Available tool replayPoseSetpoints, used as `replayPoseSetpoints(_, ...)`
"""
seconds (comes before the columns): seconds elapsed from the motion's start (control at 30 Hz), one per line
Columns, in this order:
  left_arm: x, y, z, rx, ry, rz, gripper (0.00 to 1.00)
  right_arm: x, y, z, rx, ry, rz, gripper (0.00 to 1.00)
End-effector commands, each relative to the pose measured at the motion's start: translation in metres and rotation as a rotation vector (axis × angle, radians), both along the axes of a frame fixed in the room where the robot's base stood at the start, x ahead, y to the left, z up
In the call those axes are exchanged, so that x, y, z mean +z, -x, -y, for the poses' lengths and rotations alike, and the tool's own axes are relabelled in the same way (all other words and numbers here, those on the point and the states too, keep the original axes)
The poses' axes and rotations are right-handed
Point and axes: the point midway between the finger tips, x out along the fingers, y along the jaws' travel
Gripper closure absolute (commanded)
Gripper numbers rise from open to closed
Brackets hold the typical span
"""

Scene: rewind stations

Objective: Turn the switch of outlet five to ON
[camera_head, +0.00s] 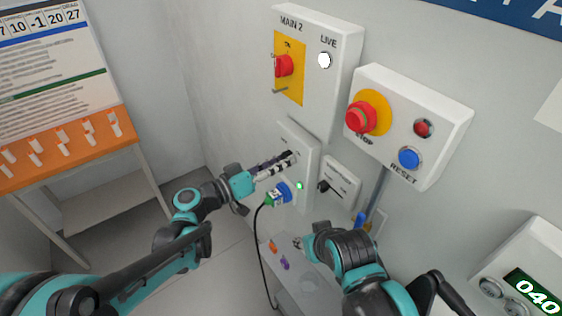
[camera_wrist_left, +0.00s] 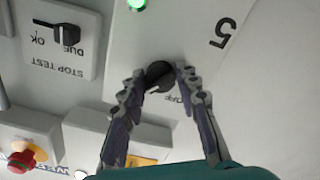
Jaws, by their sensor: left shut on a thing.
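The outlet five panel (camera_head: 312,150) is a pale box on the wall, marked 5 in the left wrist view (camera_wrist_left: 222,33). Its black rotary switch (camera_wrist_left: 158,75) sits between the fingertips of my left gripper (camera_wrist_left: 161,72), which is shut on it. An OFF label (camera_wrist_left: 174,98) shows beside the switch, upside down. The fingers hide the switch in the head view, where my left gripper (camera_head: 290,158) reaches the panel. I cannot tell the switch's exact angle. A green lamp (camera_head: 299,186) is lit. My right gripper (camera_head: 300,243) is low, away from the switch, its fingers unclear.
A blue and green plug (camera_head: 278,195) with a hanging black cable sits below the switch. A stop-test box (camera_head: 340,180) is to the right. The MAIN 2 box (camera_head: 318,85) and the STOP/RESET box (camera_head: 440,120) project from the wall above.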

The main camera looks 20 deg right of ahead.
Motion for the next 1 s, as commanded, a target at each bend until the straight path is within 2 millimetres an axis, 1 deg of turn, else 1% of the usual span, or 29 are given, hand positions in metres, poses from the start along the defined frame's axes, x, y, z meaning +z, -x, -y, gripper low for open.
replayPoseSetpoints(0.3, -0.0011, 0.0002, 0.0, -0.001, -0.035, 0.087, 0.98, -0.0004, 0.0, 0.0, 0.0, 0.0, 0.0, 0.6)
replayPoseSetpoints(0.77, -0.0011, 0.0002, 0.0, -0.001, -0.039, 0.099, 0.98, -0.0004, 0.0, 0.0, 0.0, 0.0, 0.0, 0.6)
replayPoseSetpoints(0.8, -0.0011, 0.0002, 0.0, -0.001, -0.038, 0.099, 0.64, -0.0004, 0.0, 0.0, 0.0, 0.0, 0.0, 0.6)
replayPoseSetpoints(0.83, -0.0011, 0.0002, 0.0, -0.001, -0.038, 0.099, 0.56, -0.0004, 0.0, 0.0, 0.0, 0.0, 0.0, 0.6)
replayPoseSetpoints(0.87, -0.001, 0.0001, -0.0001, -0.001, -0.038, 0.099, 0.49, -0.0004, 0.0, 0.0, 0.0, 0.0, 0.0, 0.6)
replayPoseSetpoints(1.0, -0.0007, 0.0001, -0.0001, 0.0, -0.037, 0.098, 0.49, -0.0002, 0.0, 0.0, 0.0, 0.0, 0.0, 0.6)
